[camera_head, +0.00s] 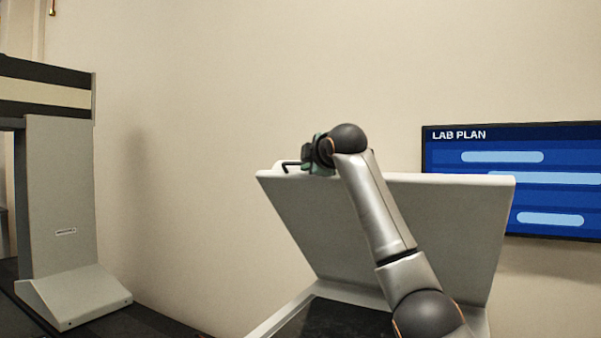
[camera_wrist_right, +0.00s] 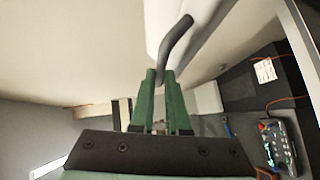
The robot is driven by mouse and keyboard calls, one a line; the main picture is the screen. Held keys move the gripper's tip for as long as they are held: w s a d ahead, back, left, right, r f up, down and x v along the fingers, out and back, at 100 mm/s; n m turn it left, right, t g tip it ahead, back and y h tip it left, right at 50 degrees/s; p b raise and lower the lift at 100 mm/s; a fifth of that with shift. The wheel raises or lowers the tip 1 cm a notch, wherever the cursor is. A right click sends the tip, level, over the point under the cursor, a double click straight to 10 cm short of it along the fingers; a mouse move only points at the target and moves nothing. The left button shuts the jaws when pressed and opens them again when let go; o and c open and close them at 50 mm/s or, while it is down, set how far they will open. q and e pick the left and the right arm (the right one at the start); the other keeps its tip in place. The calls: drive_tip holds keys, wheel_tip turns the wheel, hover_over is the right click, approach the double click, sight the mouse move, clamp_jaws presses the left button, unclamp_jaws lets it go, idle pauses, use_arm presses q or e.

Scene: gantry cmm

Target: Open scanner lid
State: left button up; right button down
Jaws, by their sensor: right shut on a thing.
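The scanner lid (camera_head: 450,240) is a light grey panel, raised and tilted steeply back above the scanner's dark glass bed (camera_head: 340,318). A thin dark handle (camera_head: 290,165) sits at the lid's upper left corner. My right gripper (camera_head: 305,160) is at that corner, with my arm crossing in front of the lid. In the right wrist view, its green fingers (camera_wrist_right: 161,76) are shut on the bent dark handle (camera_wrist_right: 178,45), whose lower end is between the fingertips. My left gripper is not in view.
A grey gantry machine (camera_head: 60,190) stands at the left on a dark surface. A blue "LAB PLAN" screen (camera_head: 520,200) hangs on the wall behind the lid at the right. The wrist view shows a device with cables (camera_wrist_right: 278,148) at lower right.

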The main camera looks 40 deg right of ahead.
drive_tip(key=shift+r, duration=0.15)
drive_tip(key=c, duration=0.9)
unclamp_jaws()
drive_tip(key=b+v, duration=0.4)
drive_tip(key=v, duration=0.8)
drive_tip(key=shift+s, duration=0.25)
